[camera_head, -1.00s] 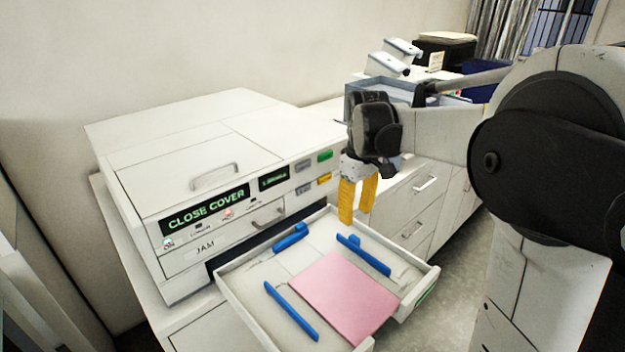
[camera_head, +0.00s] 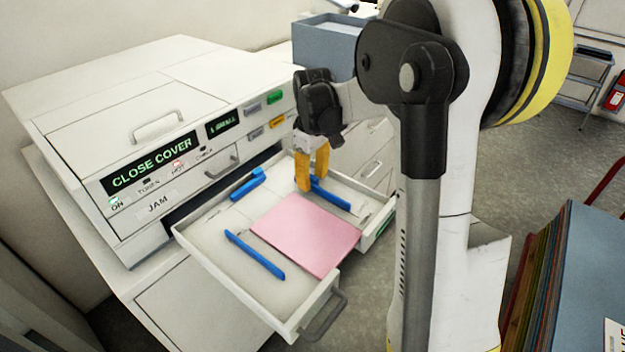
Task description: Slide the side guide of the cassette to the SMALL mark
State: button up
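The cassette (camera_head: 205,240) is a white open drawer-like tray pulled out from the machine's front. A pink sheet stack (camera_head: 305,236) lies in it. A blue side guide (camera_head: 333,197) stands along the stack's right side, a second blue side guide (camera_head: 255,255) along its left, and a shorter blue piece (camera_head: 247,184) at the back. My gripper (camera_head: 313,182), with two yellow fingers, points down at the back end of the right guide. A narrow gap shows between the fingers; they look open. Whether they touch the guide is unclear. No SMALL mark is readable.
The white machine (camera_head: 130,120) stands behind the cassette, its display reading CLOSE COVER. A grey-blue box (camera_head: 328,45) is at the back. A stack of coloured boards (camera_head: 570,270) is at the lower right. My arm hides part of the right side.

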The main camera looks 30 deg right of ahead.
aim_at(305, 193)
jog(key=shift+r, duration=0.1)
grip_shut()
jog(key=shift+a, duration=0.1)
jog(key=shift+s+a, duration=0.3)
jog(key=shift+a, duration=0.4)
jog(key=shift+s+a, duration=0.25)
jog(key=shift+a, duration=0.4)
jog(key=shift+d, duration=0.1)
grip_release()
